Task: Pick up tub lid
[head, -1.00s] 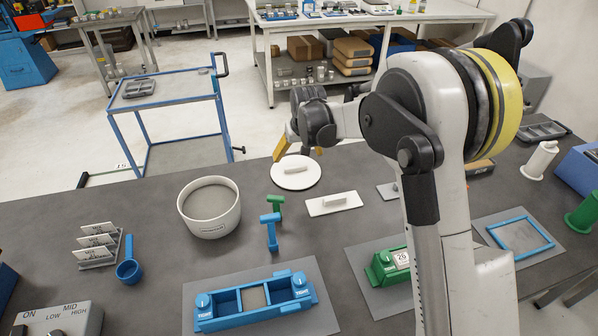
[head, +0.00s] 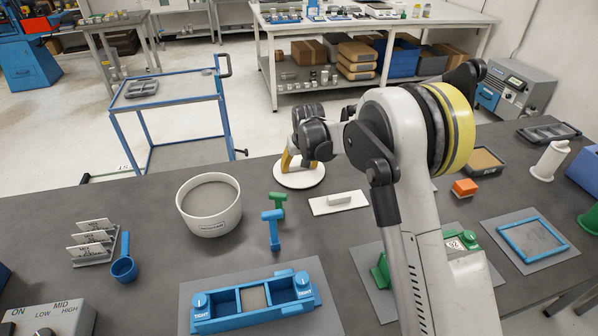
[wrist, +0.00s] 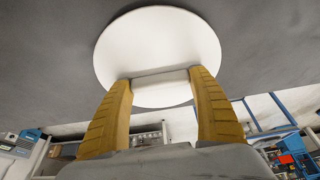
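The tub lid is a white round disc with a raised bar handle. In the head view the lid (head: 312,180) lies on the dark bench top, partly hidden behind my gripper (head: 296,163). In the wrist view the lid (wrist: 155,40) is straight in front of my gripper (wrist: 160,78). The two yellow fingers stand apart, one at each end of the handle (wrist: 160,84). No clear gap shows between fingers and handle, but I cannot tell whether they press on it. The white tub (head: 209,222) stands open on the bench, left of the lid.
A white rectangular plate with a handle (head: 338,203) lies just right of the lid. Green (head: 278,200) and blue (head: 271,232) T-shaped tools stand in front. A blue mould (head: 228,307) sits nearer. A blue-framed cart (head: 165,92) is beyond the bench edge.

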